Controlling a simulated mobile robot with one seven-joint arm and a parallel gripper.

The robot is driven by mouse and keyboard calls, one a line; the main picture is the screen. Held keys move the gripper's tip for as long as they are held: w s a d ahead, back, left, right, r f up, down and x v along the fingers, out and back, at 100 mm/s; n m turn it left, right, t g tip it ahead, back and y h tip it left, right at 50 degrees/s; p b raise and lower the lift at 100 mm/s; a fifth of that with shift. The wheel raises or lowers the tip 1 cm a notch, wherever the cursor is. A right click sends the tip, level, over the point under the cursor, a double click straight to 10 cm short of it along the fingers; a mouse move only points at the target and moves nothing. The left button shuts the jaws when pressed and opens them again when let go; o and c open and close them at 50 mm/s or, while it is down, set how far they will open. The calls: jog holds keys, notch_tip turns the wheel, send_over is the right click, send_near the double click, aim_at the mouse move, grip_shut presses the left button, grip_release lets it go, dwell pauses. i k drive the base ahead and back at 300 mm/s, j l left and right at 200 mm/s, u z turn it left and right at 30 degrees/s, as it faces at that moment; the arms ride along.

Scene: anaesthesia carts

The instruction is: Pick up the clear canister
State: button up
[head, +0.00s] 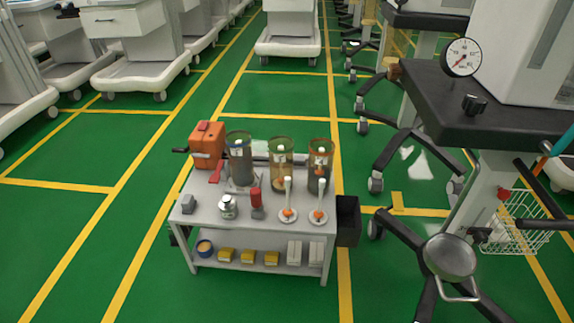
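Three see-through canisters stand upright in a row along the back of a small grey table. The left canister (239,160) looks dark grey inside under an olive rim. The middle canister (280,165) is tinted olive-amber, with something tan low inside. The right canister (320,168) is orange-brown at the top and darker below. Each has a white label or fitting near the top. I cannot tell which one is the clear canister. White-stemmed pieces with orange parts partly hide the middle and right canisters. My gripper is not in view.
The grey table (205,214) also holds an orange box (207,145), a small metal jar (228,207) and a red-topped piece (257,203). A black bin (348,220) hangs at its right side. Wheeled carts stand right and behind. Green floor is free left and in front.

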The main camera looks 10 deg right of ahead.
aim_at(281, 161)
jog(key=i+j+z, duration=0.2)
jog(key=i, duration=0.25)
jog(key=i+z, duration=0.2)
jog(key=i, duration=0.25)
jog(key=i+j+z, duration=0.2)
jog(key=i+j, duration=0.1)
jog(key=i, duration=0.1)
